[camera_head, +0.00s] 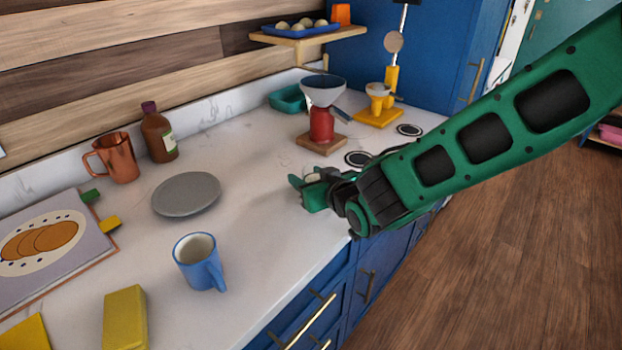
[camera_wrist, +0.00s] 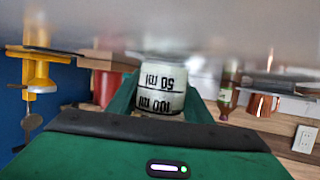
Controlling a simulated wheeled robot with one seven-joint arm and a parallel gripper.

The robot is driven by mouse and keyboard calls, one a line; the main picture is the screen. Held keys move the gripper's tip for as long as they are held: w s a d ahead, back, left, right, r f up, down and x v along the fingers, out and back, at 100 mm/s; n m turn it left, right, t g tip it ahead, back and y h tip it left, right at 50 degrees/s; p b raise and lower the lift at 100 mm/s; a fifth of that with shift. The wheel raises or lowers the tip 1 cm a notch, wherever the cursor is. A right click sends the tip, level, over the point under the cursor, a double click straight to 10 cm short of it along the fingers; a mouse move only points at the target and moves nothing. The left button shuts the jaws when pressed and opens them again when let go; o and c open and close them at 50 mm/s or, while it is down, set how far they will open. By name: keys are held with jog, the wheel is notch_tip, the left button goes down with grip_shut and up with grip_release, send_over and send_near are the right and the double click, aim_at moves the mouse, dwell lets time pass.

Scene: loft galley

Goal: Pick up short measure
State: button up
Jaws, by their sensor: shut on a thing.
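The short measure is a small whitish cup with black 50 ml and 100 ml markings (camera_wrist: 162,92), upside down in the wrist view. My gripper (camera_wrist: 160,84) is shut on it, with one green finger on each side. In the head view, my gripper (camera_head: 315,191) is over the counter near its front edge, and only a pale bit of the measure shows between the fingers. How far it is above the counter is hard to tell.
The white counter (camera_head: 255,205) holds a grey plate (camera_head: 187,194), a blue mug (camera_head: 199,262), a copper jug (camera_head: 117,160), a brown bottle (camera_head: 158,135) and a yellow block (camera_head: 125,318). Behind my gripper stands a red jar with a funnel (camera_head: 321,122) on a wooden board.

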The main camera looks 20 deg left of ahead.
aim_at(313, 167)
jog(key=shift+r, duration=1.75)
jog(key=shift+a+r, duration=0.1)
jog(key=shift+r, duration=0.25)
jog(key=s+a+r, duration=0.6)
jog(key=s+a, duration=0.1)
jog(key=s, duration=0.1)
jog(key=shift+s+a+r, duration=0.15)
jog(key=shift+a+r, duration=0.15)
jog(key=shift+a, duration=0.05)
jog(key=shift+s, duration=0.15)
